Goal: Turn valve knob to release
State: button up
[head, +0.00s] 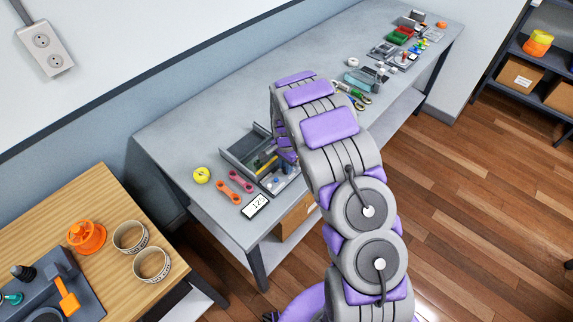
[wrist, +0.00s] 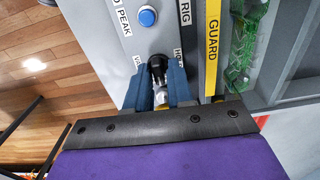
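In the wrist view a black valve knob (wrist: 157,64) with pale metal parts below it stands on a grey panel (wrist: 150,42). The label beside it is partly hidden; the letters "V" and "HO" show. My gripper (wrist: 158,76) has its two blue fingers apart, one on each side of the knob. I cannot tell whether they press on it. In the head view my arm reaches down to the grey device (head: 238,148) on the bench, and my gripper (head: 272,156) is mostly hidden there; the knob cannot be made out.
On the panel are a blue button (wrist: 148,17) under a "PEAK" label and a yellow "GUARD" strip (wrist: 212,45). Near the device lie yellow tape (head: 202,175), a red-orange link (head: 228,191) and a display (head: 255,206) on the grey bench (head: 185,135).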

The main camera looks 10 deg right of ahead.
jog(key=shift+o, duration=1.2)
notch_tip(320, 180, up, 17)
jog(key=p, duration=0.1)
jog(key=shift+p, duration=0.3)
jog(key=shift+a+r, duration=0.1)
